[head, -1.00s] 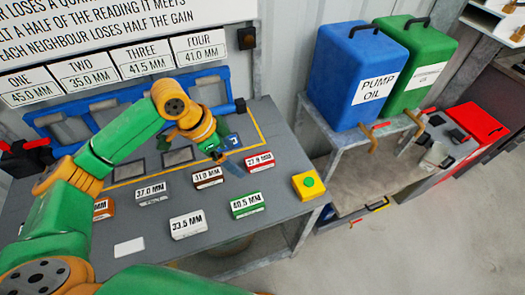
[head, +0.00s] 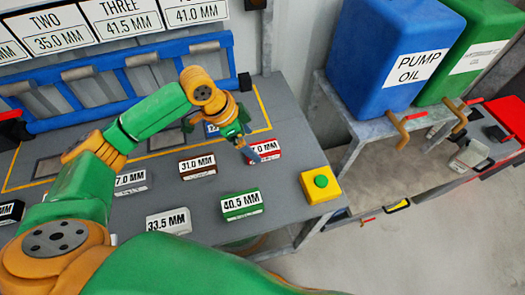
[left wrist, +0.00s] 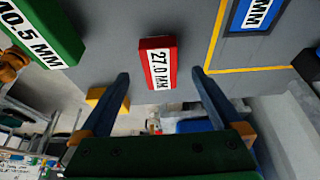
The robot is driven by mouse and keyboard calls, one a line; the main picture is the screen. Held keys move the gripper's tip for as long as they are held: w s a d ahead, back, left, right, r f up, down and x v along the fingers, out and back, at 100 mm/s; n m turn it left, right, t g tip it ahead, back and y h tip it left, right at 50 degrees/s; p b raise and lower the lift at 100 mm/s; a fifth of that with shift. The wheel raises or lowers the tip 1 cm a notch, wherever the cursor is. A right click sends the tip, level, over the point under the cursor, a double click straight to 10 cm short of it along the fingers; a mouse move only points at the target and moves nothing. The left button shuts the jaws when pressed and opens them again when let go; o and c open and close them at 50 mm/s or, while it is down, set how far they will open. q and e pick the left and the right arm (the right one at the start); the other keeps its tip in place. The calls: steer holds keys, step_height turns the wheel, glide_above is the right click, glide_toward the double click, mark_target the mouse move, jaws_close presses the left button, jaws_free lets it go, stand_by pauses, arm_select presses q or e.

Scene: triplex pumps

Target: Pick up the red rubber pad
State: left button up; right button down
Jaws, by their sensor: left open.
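The red rubber pad (head: 264,150) lies on the grey bench top at the right of the pads. Its white label reads 27.0 MM in the left wrist view (left wrist: 158,62). My left gripper (head: 247,150) is at the pad's left side in the head view and partly covers its label. In the left wrist view its two fingers (left wrist: 163,92) are spread, with the pad seen between and beyond them. Nothing is held. My right gripper is in neither view.
A brown pad (head: 198,163), a green pad (head: 242,205), a white pad (head: 168,221) and a blue pad (head: 213,129) lie nearby. A yellow box with a green button (head: 320,184) sits at the bench's right corner. A blue rack (head: 110,85) stands behind.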

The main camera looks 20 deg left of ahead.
mark_target(259, 149)
arm_select(q)
steer(key=x, duration=0.4)
steer(key=shift+w+d+f, duration=0.1)
steer(key=shift+w+d, duration=0.05)
steer(key=shift+d, duration=0.1)
jaws_close()
